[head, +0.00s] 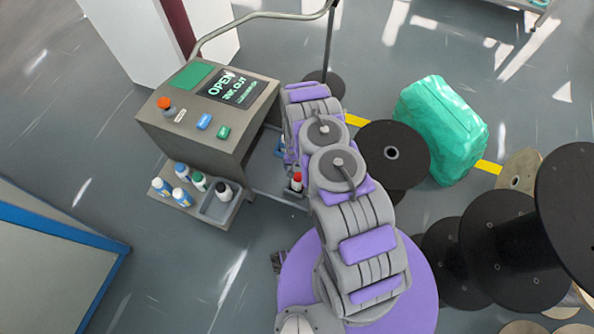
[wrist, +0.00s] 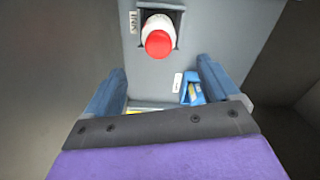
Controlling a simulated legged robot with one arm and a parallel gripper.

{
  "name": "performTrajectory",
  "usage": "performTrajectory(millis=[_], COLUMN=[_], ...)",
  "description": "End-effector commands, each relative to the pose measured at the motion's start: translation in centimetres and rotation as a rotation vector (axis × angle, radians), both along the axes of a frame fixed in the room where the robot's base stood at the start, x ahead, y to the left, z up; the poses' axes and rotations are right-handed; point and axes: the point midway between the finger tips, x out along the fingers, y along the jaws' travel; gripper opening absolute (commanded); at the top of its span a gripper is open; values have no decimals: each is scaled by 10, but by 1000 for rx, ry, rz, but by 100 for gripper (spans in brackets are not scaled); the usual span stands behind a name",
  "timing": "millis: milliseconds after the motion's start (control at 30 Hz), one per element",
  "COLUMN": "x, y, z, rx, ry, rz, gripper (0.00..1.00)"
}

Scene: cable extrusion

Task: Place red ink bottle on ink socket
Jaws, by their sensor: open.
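The red ink bottle (wrist: 159,42), white with a red cap, is at the top of the wrist view. It stands in or over a dark square socket (wrist: 140,18) on a grey panel; how deep it sits I cannot tell. It also shows in the head view, a red-capped bottle (head: 297,182) just left of my arm. My gripper (wrist: 163,72) is open, its two blue-grey fingers apart with nothing held between them. The bottle is beyond the fingertips, apart from them.
A grey control cabinet (head: 180,135) with a lit screen (head: 235,87) stands left of my arm. Several ink bottles (head: 181,196) stand on its lower shelf. Black cable reels (head: 495,235) and a green wrapped bundle (head: 440,128) stand to the right.

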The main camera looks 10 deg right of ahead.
Motion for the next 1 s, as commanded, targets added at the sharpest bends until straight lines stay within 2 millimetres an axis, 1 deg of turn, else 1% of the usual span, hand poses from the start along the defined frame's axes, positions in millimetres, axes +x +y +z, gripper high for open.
performTrajectory(millis=[33,100,333,367,433,467,567,733,933,967,1000], x=[1,0,1,2,8,12,21,29,23,20,16], y=[1,1,2,3,6,8,15,25,33,34,35], z=[10,17,26,30,46,55,93,164,247,258,274], rx=[1,0,2,4,12,16,31,56,78,80,83], ry=[-1,1,3,3,3,2,4,16,30,35,39], rz=[0,1,3,4,11,14,31,69,117,124,133], gripper=[88,88,88,88,88,88,88,88,88,88,88])
